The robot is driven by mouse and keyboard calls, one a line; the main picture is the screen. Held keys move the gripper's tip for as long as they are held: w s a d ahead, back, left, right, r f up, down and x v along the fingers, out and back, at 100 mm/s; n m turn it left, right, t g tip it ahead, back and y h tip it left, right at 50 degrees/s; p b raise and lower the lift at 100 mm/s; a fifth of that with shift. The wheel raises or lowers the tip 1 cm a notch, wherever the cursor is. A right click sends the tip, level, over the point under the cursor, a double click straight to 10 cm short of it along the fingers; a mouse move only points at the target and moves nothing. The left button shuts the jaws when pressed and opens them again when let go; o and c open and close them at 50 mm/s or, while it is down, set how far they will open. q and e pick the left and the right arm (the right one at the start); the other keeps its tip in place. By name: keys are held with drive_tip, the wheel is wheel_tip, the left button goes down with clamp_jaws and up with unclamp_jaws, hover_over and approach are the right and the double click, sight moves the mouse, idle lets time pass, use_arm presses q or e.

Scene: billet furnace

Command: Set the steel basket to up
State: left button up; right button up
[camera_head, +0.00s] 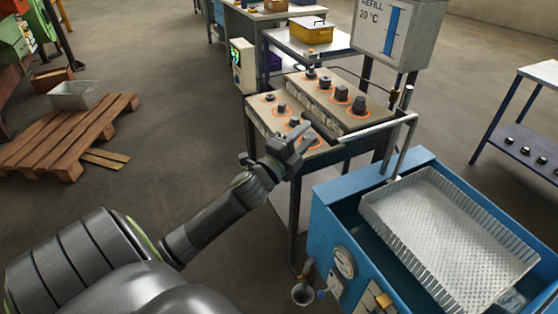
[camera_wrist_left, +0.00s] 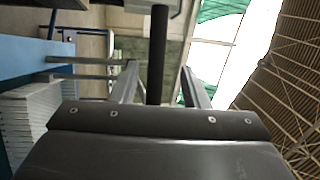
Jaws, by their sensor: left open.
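The steel basket (camera_head: 450,240) is a perforated, slatted metal tray inside the blue tank (camera_head: 328,222). It appears to sit within the tank's opening, with its rim near the tank edge. A pale handle bar (camera_head: 378,130) rises from its far-left corner and bends left to a dark grip. In the left wrist view, a dark upright bar (camera_wrist_left: 158,45) shows between the two open fingers (camera_wrist_left: 160,78); contact cannot be told. Part of the basket (camera_wrist_left: 28,112) shows there at left. My right gripper is not in view.
A two-level stand (camera_head: 345,125) with several dark parts on orange-ringed spots is just beyond the gripper. A gauge (camera_head: 344,262) and valves are on the tank's front. A wooden pallet (camera_head: 65,140) lies at left. A blue-framed table (camera_head: 530,145) stands at right.

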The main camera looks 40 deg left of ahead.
use_arm(q)
drive_tip(key=s+f+b, duration=0.1)
drive_tip(key=s+b, duration=0.2)
drive_tip(key=s, duration=0.6)
drive_tip(key=shift+s+f, duration=0.3)
drive_tip(key=shift+f, duration=0.1)
